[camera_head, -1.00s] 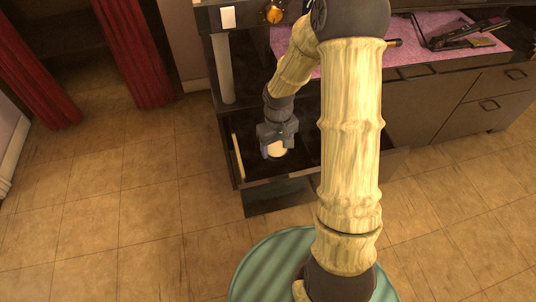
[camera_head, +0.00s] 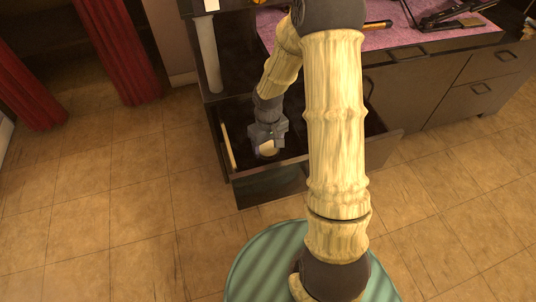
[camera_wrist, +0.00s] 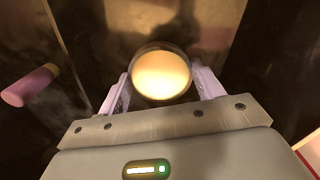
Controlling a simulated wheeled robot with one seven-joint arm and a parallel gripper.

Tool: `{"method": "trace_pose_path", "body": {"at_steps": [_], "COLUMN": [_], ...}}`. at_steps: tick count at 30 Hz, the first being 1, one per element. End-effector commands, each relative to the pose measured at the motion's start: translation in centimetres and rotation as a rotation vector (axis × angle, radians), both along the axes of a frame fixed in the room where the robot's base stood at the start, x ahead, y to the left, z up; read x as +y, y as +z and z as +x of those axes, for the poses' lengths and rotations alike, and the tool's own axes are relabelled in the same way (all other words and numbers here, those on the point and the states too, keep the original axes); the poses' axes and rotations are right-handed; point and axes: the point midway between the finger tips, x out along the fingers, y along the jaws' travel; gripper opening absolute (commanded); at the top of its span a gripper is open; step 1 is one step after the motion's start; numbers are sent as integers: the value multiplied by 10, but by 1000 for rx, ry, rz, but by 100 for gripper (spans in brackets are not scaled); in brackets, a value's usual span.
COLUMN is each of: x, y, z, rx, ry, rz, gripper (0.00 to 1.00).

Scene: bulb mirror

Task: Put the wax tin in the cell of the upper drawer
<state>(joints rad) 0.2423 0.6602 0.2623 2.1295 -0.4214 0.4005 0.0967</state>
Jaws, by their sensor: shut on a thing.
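The wax tin (camera_wrist: 161,76) is a round tin with a glowing cream-yellow top, held between the two pale fingers of my gripper (camera_wrist: 160,88) in the wrist view. In the head view my gripper (camera_head: 268,150) is shut on the tin (camera_head: 267,149) inside the outline of the open upper drawer (camera_head: 238,175). The drawer is dark and pulled out from the dark cabinet. Whether the tin touches the drawer floor I cannot tell. My arm hides part of the drawer's right side.
A pinkish cylinder (camera_wrist: 30,86) lies left of my gripper in the wrist view. A pale strip (camera_head: 227,147) runs along the drawer's left side. The counter above carries a pink mat (camera_head: 400,38) with dark tools. Tiled floor (camera_head: 120,200) is clear at left.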

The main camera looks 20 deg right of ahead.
Motion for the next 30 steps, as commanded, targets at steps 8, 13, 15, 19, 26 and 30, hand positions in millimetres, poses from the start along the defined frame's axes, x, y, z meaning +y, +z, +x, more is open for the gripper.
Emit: {"method": "trace_pose_path", "body": {"at_steps": [8,13,15,19,26,30], "x": [0,0,0,0,0,0], "y": [-18,-46,-50,-49,-51,-52], "z": [0,0,0,0,0,0], "rx": [1,1,0,-1,-1,0], "ry": [2,1,1,1,1,0], "rz": [0,0,0,-1,0,0], "gripper": [26,26,26,26,26,82]}}
